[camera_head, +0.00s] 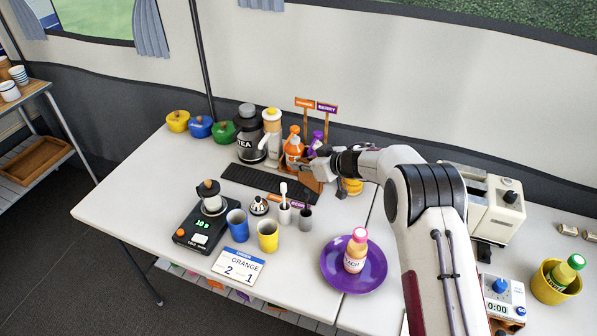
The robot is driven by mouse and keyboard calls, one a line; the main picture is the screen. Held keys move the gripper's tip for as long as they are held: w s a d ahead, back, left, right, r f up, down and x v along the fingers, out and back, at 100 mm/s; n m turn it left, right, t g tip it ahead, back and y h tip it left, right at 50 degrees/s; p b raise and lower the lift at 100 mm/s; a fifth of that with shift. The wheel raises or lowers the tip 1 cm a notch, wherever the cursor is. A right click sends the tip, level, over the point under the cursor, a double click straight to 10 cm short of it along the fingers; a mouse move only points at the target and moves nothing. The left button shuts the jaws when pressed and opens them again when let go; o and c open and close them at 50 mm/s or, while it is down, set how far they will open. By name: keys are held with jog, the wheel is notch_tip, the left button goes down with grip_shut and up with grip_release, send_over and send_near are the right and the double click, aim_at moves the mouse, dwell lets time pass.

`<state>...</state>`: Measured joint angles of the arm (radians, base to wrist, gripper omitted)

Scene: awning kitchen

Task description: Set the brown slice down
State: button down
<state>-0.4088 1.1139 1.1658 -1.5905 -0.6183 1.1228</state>
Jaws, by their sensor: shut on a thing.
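My gripper (318,166) is at the back middle of the table, in front of the orange and purple bottles. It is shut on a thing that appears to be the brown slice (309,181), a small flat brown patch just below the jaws. The fingertips are small and partly hidden by my arm's wrist. I cannot tell whether the slice touches the table or the black mat beside it.
A purple plate (329,265) holds a pink-capped bottle (356,249). A blue cup (238,225), a yellow cup (268,236) and a scale (190,229) stand front left. A black mat (256,179) lies behind them. A cream appliance (503,215) stands right.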

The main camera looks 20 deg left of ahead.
aim_at(299, 172)
jog(key=shift+w+a, duration=0.1)
jog(key=shift+a, duration=0.2)
jog(key=shift+f, duration=1.75)
jog(key=shift+f, duration=0.1)
jog(key=c, duration=2.1)
grip_release()
jog(key=shift+c, duration=0.2)
jog(key=shift+d+r, duration=0.3)
jog(key=v, duration=1.1)
jog(key=shift+s+d, duration=0.2)
